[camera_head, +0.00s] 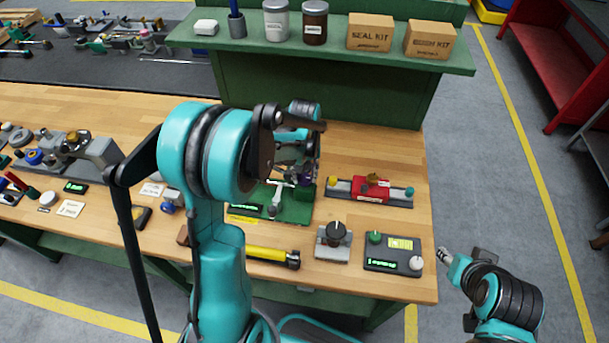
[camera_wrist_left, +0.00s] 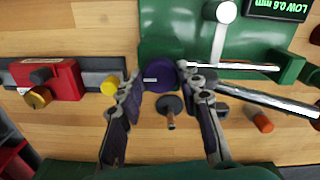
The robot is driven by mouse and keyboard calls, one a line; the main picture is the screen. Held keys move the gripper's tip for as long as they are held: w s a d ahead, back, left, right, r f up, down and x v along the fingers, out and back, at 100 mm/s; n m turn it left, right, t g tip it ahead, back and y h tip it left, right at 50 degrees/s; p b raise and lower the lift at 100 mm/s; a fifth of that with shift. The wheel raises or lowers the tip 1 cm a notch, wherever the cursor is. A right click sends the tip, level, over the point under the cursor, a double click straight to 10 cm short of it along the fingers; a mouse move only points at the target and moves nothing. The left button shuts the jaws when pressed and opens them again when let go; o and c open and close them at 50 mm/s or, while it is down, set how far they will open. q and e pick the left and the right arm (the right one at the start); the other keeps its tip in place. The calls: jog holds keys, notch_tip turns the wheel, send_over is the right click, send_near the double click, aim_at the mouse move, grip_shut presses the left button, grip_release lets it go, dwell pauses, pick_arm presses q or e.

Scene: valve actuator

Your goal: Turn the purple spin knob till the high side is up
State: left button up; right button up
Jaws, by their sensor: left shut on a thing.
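The purple spin knob (camera_wrist_left: 160,76) shows in the left wrist view at the edge of a green fixture plate (camera_wrist_left: 165,30). My left gripper (camera_wrist_left: 160,80) has its two fingertips on either side of the knob, shut on it. In the head view my left gripper (camera_head: 300,175) is over the green fixture (camera_head: 298,212), partly hidden by my arm. A dark display (camera_wrist_left: 278,8) on the fixture reads LOW 0.6 mm. A white round-headed gauge (camera_wrist_left: 226,12) stands over a silver bar (camera_wrist_left: 240,66).
A red block on a rail (camera_head: 370,189) is right of the fixture. A black-knobbed unit (camera_head: 334,240) and a dark control box (camera_head: 393,252) are near the front edge. A yellow cylinder (camera_head: 268,254) lies in front. A green shelf (camera_head: 320,50) holds jars and boxes.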

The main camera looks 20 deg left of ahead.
dwell(0.4)
pick_arm(q)
jog(key=o, duration=1.2)
jog(key=shift+c, duration=0.2)
notch_tip(320, 180, up, 12)
jog(key=m+t+b, duration=0.3)
jog(key=t+b, duration=0.1)
jog(key=b, duration=0.1)
send_near(305, 180)
jog(key=s+d+r, duration=0.2)
jog(key=s+d, duration=0.2)
jog(key=s+d+f+m+t+b, duration=0.2)
jog(key=s+f+t+b, duration=0.1)
jog(key=s+f, duration=0.3)
jog(key=shift+s+m+b, duration=0.3)
jog(key=shift+s+b, duration=0.4)
jog(key=shift+s, duration=0.05)
